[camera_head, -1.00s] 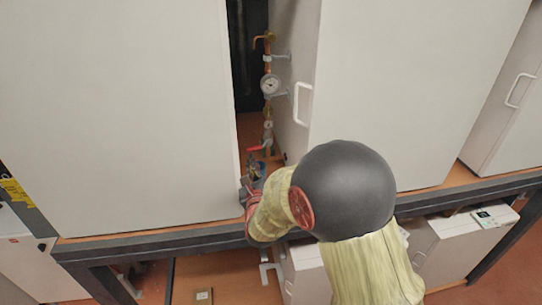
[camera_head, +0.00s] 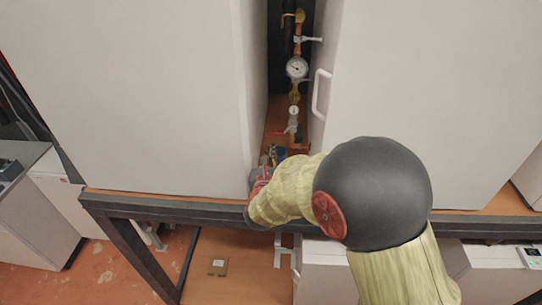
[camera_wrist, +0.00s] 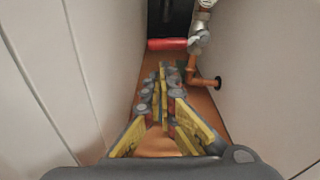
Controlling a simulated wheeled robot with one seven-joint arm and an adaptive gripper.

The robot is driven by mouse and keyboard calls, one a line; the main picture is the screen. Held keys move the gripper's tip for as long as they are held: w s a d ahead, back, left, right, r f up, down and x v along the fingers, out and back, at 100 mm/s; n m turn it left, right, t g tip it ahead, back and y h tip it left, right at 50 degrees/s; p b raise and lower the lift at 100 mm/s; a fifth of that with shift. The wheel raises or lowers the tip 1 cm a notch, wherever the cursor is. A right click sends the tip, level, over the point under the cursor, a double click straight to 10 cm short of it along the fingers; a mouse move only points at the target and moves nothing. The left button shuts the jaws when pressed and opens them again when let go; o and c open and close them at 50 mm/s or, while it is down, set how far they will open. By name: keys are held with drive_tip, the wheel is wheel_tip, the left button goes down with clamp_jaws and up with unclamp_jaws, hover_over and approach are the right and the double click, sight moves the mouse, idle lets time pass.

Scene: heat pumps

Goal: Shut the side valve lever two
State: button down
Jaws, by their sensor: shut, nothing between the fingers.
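A red valve lever (camera_wrist: 167,44) lies crosswise at the top middle of the wrist view, beside the copper pipe with its valve body (camera_wrist: 197,42). In the head view the lever (camera_head: 277,133) is a small red patch low in the gap between two white cabinets. My gripper (camera_wrist: 163,72) is shut and empty, its yellow-padded fingers pointing into the gap toward the lever. In the wrist view the fingertips appear just short of the lever; I cannot tell the exact distance. In the head view my gripper (camera_head: 277,154) is partly hidden by my wrist.
White cabinet walls stand close on the left (camera_head: 170,100) and right (camera_head: 420,90), leaving a narrow gap. A round gauge (camera_head: 297,68) sits on the pipe above the lever. A white handle (camera_head: 320,94) juts from the right cabinet. A dark frame edge (camera_head: 170,206) runs below.

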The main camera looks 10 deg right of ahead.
drive_tip(key=shift+p+x, duration=0.55)
drive_tip(key=shift+x, duration=1.9)
drive_tip(key=shift+a+r+b, duration=0.15)
drive_tip(key=shift+b, duration=1.05)
drive_tip(key=shift+a+r+b, duration=0.1)
drive_tip(key=shift+r+b, duration=1)
drive_tip(key=shift+b, duration=1.15)
drive_tip(key=shift+w+r, duration=0.1)
drive_tip(key=shift+r, duration=0.05)
drive_tip(key=f+v, duration=0.1)
drive_tip(key=v, duration=0.7)
drive_tip(key=shift+f, duration=0.15)
